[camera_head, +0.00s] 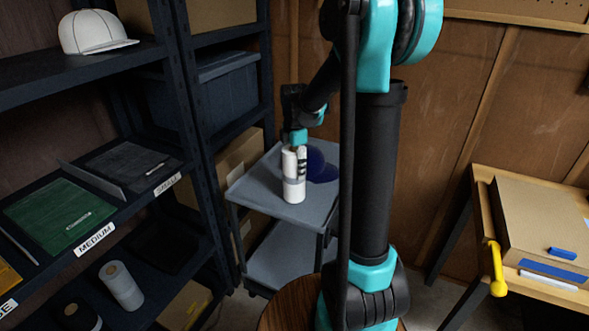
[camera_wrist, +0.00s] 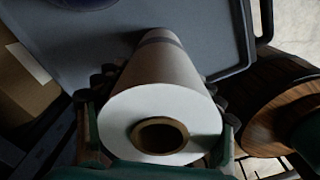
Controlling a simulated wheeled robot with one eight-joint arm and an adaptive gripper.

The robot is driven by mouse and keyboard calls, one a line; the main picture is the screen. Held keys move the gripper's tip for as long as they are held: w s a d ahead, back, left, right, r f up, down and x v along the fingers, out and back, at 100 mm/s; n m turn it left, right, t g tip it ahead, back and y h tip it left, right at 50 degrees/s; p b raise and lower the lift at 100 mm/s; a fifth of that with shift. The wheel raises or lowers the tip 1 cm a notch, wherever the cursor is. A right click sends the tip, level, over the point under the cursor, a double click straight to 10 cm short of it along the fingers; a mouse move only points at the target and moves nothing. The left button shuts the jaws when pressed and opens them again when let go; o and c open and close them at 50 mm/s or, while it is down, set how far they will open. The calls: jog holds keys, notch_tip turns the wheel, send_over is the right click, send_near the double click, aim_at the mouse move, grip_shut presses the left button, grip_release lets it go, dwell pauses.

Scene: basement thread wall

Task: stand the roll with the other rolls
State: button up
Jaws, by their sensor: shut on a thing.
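A white roll (camera_head: 293,188) with a grey band stands upright at or just above the top of the grey cart (camera_head: 254,188). I cannot tell if it touches the cart. My gripper (camera_head: 297,153) is shut on its upper part from above. In the wrist view the roll (camera_wrist: 163,75) shows its white end and brown hollow core, with my gripper's fingers (camera_wrist: 160,88) on both sides. Another pale roll (camera_head: 122,288) is on the lower shelf at the left, with a dark roll (camera_head: 78,317) near it, partly cut off by the frame.
A dark blue round thing (camera_head: 320,165) lies behind the held roll on the cart. The shelf above the rolls bears a green mat (camera_head: 60,213) and labels such as MEDIUM (camera_head: 95,239). Dark rack posts (camera_head: 185,90) stand between cart and shelves. A wooden table (camera_head: 482,180) is at right.

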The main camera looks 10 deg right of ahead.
jog(key=shift+f, duration=0.45)
jog(key=shift+f, duration=0.15)
jog(key=o, duration=1.5)
